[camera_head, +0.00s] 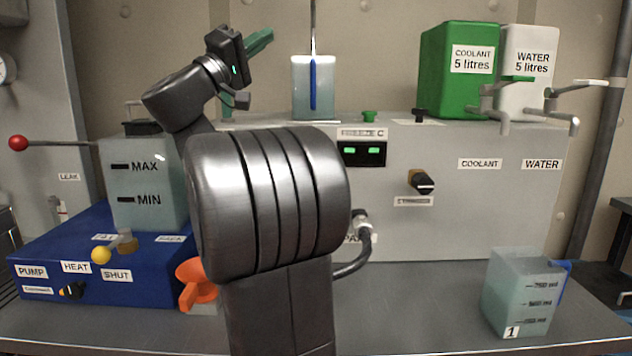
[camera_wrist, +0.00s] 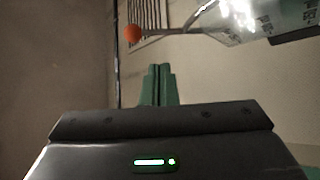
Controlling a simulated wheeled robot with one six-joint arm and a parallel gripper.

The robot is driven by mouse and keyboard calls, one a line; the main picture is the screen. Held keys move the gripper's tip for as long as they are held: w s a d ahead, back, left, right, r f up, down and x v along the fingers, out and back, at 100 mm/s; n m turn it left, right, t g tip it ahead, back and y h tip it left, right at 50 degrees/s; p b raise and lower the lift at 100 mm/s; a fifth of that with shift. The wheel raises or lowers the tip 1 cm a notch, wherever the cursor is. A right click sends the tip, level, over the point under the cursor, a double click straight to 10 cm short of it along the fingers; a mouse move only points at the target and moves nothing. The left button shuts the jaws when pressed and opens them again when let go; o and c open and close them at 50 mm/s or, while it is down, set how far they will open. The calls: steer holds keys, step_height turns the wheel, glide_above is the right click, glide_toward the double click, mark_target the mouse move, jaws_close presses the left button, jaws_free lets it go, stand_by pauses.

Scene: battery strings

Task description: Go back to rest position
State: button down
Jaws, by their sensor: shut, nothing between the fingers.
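My gripper (camera_head: 260,41) is raised at the upper left of the head view, with its green fingers pointing right, above the bench and apart from the things on it. In the wrist view the green fingers (camera_wrist: 158,85) lie together with nothing between them. My arm stands in the middle of the head view and hides part of the bench behind it.
A clear tank (camera_head: 146,185) marked MAX and MIN stands on a blue pump box (camera_head: 60,255). A red-knobbed lever (camera_head: 18,143) sticks out left. Green (camera_head: 445,75) and white (camera_head: 527,50) containers stand on the grey cabinet (camera_head: 480,200). A measuring jug (camera_head: 515,295) stands front right. An orange funnel (camera_head: 200,285) is beside my arm.

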steer(key=a+r+p+x, duration=0.1)
steer(key=p+x, duration=0.7)
steer(key=x, duration=0.7)
steer(key=w+r+n+y+p, duration=0.2)
steer(key=w+n+y+p, duration=0.1)
steer(key=p, duration=1)
steer(key=w+a+r+n+g+y+p, duration=0.1)
steer(key=w+p, duration=0.5)
steer(key=p, duration=0.6)
steer(key=r+n+y, duration=0.1)
steer(key=n, duration=0.1)
steer(key=shift+w+n+y+p, duration=0.15)
steer(key=shift+n+y+p, duration=0.2)
steer(key=shift+n+y, duration=0.05)
steer(key=shift+w+a+f, duration=0.1)
steer(key=shift+f, duration=0.1)
